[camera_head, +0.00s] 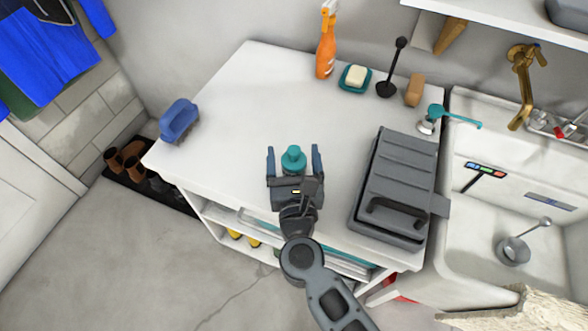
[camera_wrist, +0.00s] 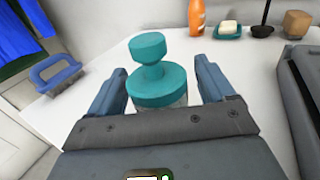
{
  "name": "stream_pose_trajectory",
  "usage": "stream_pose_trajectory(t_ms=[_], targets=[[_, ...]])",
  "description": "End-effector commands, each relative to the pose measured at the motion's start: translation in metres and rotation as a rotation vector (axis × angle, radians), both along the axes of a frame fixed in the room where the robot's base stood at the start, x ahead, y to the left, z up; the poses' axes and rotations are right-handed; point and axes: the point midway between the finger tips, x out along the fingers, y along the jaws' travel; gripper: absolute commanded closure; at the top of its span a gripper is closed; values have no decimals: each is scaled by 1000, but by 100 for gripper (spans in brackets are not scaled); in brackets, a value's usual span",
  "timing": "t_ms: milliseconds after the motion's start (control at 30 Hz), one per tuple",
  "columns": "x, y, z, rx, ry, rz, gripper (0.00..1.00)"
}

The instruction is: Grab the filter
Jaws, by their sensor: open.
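The likely filter is a teal knobbed object (camera_head: 293,159) standing upright on the white counter (camera_head: 240,100). In the wrist view it shows as a teal cap (camera_wrist: 157,83) with a round knob and a clear part below, whose lower end is hidden behind my gripper. My gripper (camera_head: 294,162) is open, with one finger on each side of the teal object. In the wrist view my gripper (camera_wrist: 160,85) shows a gap between each finger and the cap. I cannot tell whether a finger touches the lower part.
A dark grey case (camera_head: 395,185) stands right of my gripper. A blue brush (camera_head: 179,120) lies at the left edge. An orange spray bottle (camera_head: 326,50), a soap dish (camera_head: 355,79) and a black plunger-like tool (camera_head: 391,75) stand at the back. A sink (camera_head: 480,240) is at right.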

Motion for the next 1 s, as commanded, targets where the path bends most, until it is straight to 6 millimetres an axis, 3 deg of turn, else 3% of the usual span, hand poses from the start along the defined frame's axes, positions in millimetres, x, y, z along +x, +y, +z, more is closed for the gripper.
stream_pose_trajectory(t_ms=[67,667,1000], targets=[[0,0,0,0,0,0,21],[0,0,0,-1,0,0,78],[0,0,5,0,-2,0,78]])
